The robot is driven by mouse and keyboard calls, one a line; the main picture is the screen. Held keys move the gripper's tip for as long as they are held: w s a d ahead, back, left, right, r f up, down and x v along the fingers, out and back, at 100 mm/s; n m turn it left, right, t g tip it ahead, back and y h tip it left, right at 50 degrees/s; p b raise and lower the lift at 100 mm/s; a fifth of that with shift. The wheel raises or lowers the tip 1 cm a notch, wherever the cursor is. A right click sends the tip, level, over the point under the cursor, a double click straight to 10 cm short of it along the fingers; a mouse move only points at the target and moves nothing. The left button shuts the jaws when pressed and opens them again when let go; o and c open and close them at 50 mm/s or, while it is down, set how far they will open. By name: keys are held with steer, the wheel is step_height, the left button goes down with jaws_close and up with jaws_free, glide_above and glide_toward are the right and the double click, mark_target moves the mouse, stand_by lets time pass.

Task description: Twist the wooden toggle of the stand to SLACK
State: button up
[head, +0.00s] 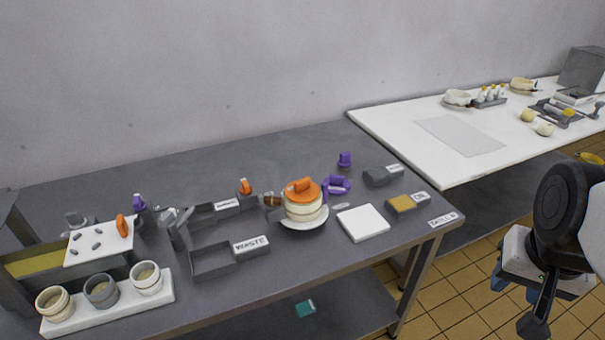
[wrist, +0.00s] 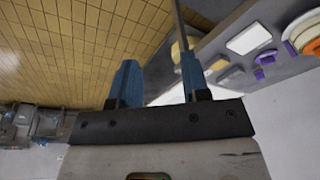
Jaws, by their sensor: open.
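A small brown, wood-coloured piece (head: 272,199) sits on the grey table, just left of the stacked cream bowl with an orange-handled lid (head: 302,188). It may be the wooden toggle; its stand and any SLACK marking are too small to make out. My gripper (head: 515,284) is at the right of the head view, beyond the grey table's right end and far from the brown piece. In the wrist view, the blue fingers of my gripper (wrist: 158,82) are apart with nothing between them. The brown piece is not recognisable in the wrist view.
The grey table (head: 300,262) holds a WASTE tray (head: 212,263), a white square plate (head: 363,223), purple-handled pieces (head: 336,185) and a white rack (head: 110,312) with three cups. A white table (head: 400,126) stands behind at right. Tiled floor (head: 455,285) lies below my gripper.

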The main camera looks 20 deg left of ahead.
steer(key=w+a+r+m, duration=0.1)
steer(key=w+a+m, duration=0.3)
steer(key=w+a, duration=0.55)
steer(key=m+g, duration=0.3)
steer(key=m, duration=0.7)
glide_above(272, 198)
steer(key=f, duration=1)
steer(key=shift+w+d+f, duration=0.15)
steer(key=shift+d+f, duration=0.05)
steer(key=shift+d, duration=0.05)
steer(key=shift+a+f, duration=0.15)
steer(key=shift+a, duration=0.15)
steer(key=shift+f, duration=3.85)
steer(key=shift+c, duration=0.4)
